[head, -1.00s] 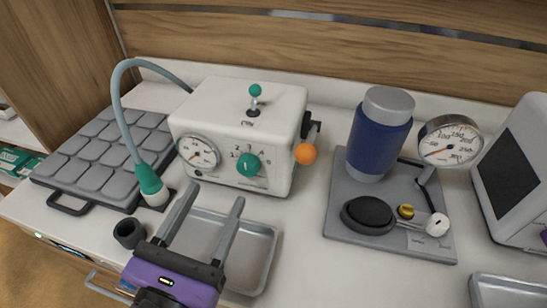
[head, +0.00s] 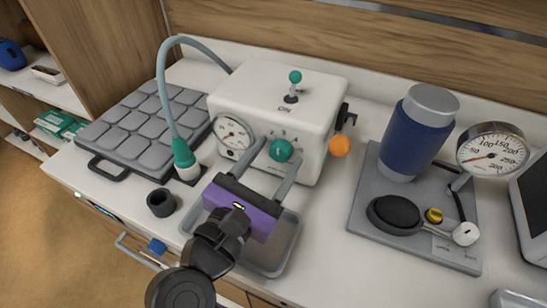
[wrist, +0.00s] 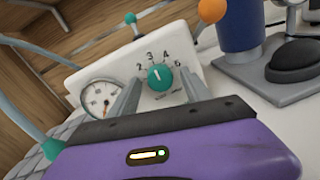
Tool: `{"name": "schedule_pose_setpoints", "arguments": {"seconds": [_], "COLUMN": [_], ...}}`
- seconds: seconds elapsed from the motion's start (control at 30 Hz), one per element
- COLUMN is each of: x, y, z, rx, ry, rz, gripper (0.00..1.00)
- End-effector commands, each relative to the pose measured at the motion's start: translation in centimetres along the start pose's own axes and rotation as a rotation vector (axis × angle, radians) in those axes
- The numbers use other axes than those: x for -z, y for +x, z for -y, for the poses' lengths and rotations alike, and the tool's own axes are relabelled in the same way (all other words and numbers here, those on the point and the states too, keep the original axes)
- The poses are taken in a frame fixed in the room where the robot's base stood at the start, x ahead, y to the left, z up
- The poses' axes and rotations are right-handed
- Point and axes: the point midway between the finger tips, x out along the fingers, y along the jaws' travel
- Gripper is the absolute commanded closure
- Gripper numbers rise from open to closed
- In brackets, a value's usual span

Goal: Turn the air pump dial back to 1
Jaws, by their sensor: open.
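The air pump (head: 292,100) is a white box at the back of the counter, with a round gauge (head: 233,134) on its front left. Its dial (head: 281,150) is a teal knob on the front face, and it shows in the wrist view (wrist: 160,77) among printed numbers; 2 to 5 are readable, the rest are covered or unclear. The knob's white mark points up, near 3. My purple gripper (head: 270,171) is open, its two grey fingers pointing at the front face, one to each side of the knob. I cannot tell whether they touch it.
A teal toggle (head: 294,84) stands on the pump's top and an orange ball (head: 340,146) sticks out at its right. A hose runs to a grey cell pad (head: 140,122). A metal tray (head: 284,245) lies below my gripper. A blue cylinder (head: 415,135) stands on a plate at right.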

Motion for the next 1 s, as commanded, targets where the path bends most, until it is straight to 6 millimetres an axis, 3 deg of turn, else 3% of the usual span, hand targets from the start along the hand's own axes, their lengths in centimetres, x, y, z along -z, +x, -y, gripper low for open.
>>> {"name": "schedule_pose_setpoints", "arguments": {"seconds": [0.13, 0.43, 0.73, 1.0], "x": [-0.01, -0.02, -0.17, -0.42], "y": [0.0, -0.01, -0.02, -0.02], "z": [0.0, 0.01, -0.02, -0.02], "rx": [0.0, 0.0, 0.0, 0.0], "ry": [0.0, 0.0, -0.033, -0.187], "rz": [0.0, 0.001, 0.003, 0.011], "gripper": [0.43, 1.0, 1.0, 1.0]}}
